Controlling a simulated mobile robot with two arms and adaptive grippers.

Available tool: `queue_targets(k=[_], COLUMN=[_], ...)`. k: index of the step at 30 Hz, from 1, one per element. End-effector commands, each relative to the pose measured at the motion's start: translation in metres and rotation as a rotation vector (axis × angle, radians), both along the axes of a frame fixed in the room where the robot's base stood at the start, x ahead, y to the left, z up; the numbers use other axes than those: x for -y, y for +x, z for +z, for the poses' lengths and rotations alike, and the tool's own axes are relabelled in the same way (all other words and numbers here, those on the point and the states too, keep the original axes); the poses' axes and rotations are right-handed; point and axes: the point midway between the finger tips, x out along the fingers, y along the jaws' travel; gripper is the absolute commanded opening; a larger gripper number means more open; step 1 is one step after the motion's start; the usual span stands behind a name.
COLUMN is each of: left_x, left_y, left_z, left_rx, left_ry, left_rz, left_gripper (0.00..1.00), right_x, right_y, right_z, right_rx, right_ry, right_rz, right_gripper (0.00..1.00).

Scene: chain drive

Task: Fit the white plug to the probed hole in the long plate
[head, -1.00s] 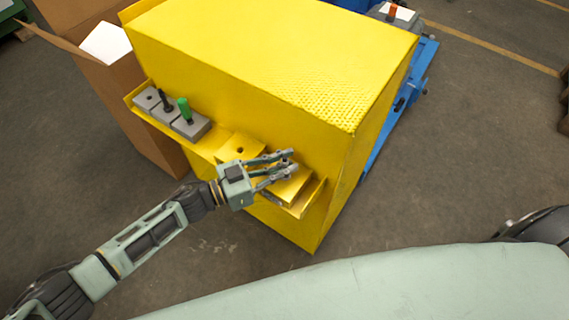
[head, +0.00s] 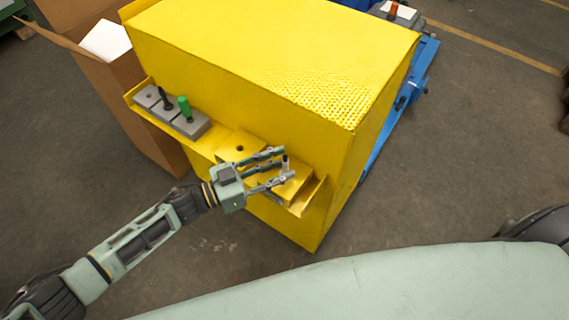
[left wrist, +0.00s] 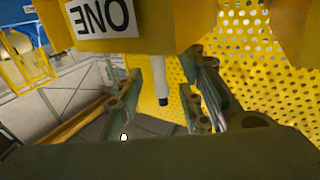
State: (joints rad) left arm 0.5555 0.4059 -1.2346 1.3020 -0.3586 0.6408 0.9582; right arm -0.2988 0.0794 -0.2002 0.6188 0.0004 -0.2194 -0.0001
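The pale plug (head: 285,164) stands upright at the yellow block (head: 293,187) near the right end of the yellow shelf; its lower end is hidden by my fingers. My left gripper (head: 282,165) is open around the plug, one finger on each side. In the left wrist view the plug (left wrist: 159,80), white with a grey end, shows between the spread fingers (left wrist: 160,100) with gaps on both sides. Another yellow block with a dark hole (head: 240,149) sits to the left. I cannot tell which piece is the long plate. My right gripper is out of view.
The big yellow cabinet (head: 250,60) rises behind. A cardboard box (head: 130,110) stands left. A "ONE" label (left wrist: 103,17) shows in the wrist view.

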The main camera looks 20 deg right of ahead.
Motion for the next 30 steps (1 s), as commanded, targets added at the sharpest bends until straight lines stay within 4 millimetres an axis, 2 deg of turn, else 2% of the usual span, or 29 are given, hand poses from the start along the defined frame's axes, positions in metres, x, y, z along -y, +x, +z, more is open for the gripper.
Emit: queue_targets(k=[6, 13, 18, 30], left_x=[-0.049, -0.088, -0.099, -0.100], left_y=[-0.006, -0.011, -0.013, -0.013], left_z=[-0.001, 0.000, 0.001, 0.001], left_rx=[-0.001, 0.001, 0.001, 0.001], left_ry=[0.005, 0.002, 0.000, -0.001], left_rz=[0.002, 0.002, -0.001, 0.000], left_gripper=[0.34, 0.34, 0.34, 0.34], right_x=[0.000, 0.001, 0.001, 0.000], right_y=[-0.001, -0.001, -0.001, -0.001], right_z=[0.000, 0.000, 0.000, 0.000], right_rx=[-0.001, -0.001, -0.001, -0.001], right_ry=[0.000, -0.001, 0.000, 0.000], right_rz=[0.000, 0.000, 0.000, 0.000], right_gripper=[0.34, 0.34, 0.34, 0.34])
